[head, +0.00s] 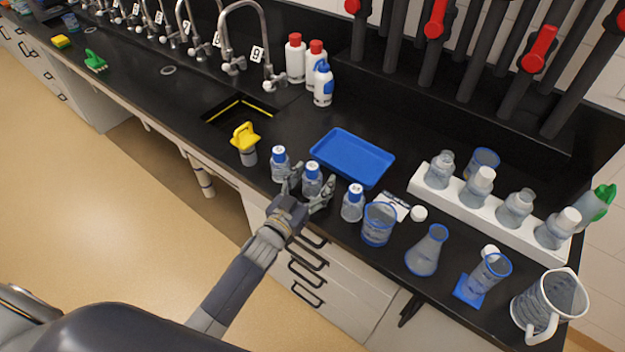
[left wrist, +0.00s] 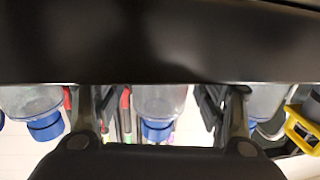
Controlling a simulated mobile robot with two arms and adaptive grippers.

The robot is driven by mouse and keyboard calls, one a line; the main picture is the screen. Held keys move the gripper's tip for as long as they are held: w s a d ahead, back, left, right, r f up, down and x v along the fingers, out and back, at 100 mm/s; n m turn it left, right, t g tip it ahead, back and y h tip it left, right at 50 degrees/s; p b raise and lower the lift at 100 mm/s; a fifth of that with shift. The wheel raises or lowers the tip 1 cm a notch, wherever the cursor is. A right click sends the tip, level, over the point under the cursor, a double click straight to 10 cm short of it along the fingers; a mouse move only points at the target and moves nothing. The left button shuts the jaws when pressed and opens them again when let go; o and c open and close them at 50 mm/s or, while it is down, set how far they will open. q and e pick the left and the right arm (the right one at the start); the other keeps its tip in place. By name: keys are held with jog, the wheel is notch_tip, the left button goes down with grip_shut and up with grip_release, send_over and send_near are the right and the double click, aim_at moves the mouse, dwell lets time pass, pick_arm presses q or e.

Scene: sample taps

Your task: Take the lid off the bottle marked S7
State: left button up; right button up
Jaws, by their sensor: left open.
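Three clear bottles with blue lids stand in a row near the counter's front edge in the head view: a left one (head: 279,164), a middle one (head: 312,179) and a right one (head: 352,203). Each lid has a small white label; I cannot read which is S7. My left gripper (head: 311,190) is open, with its fingers on either side of the middle bottle. In the left wrist view, which looks upside down, the middle bottle's blue lid (left wrist: 157,131) shows between the two fingers. I cannot tell whether they touch it. My right gripper is not in view.
A blue tray (head: 352,158) lies behind the bottles. A yellow-topped container (head: 246,144) stands left. A blue-rimmed beaker (head: 378,224), a flask (head: 427,251) and a jug (head: 548,306) stand right. A white rack (head: 455,216) holds several bottles. A sink (head: 239,111) opens behind left.

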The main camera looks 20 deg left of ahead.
aim_at(309, 175)
pick_arm(q)
jog(key=shift+s, duration=0.1)
jog(key=shift+c, duration=0.3)
jog(key=c, duration=1)
jog(key=shift+c, duration=0.2)
jog(key=shift+r, duration=0.8)
notch_tip(309, 175, up, 2)
jog(key=shift+r+b, duration=0.1)
jog(key=shift+b, duration=0.3)
jog(key=d+r+b+v, duration=0.1)
jog(key=d+b+v, duration=0.2)
jog(key=v, duration=1.2)
jog(key=shift+s+a+r, duration=0.15)
jog(key=shift+s+a, duration=0.05)
jog(key=shift+s, duration=0.45)
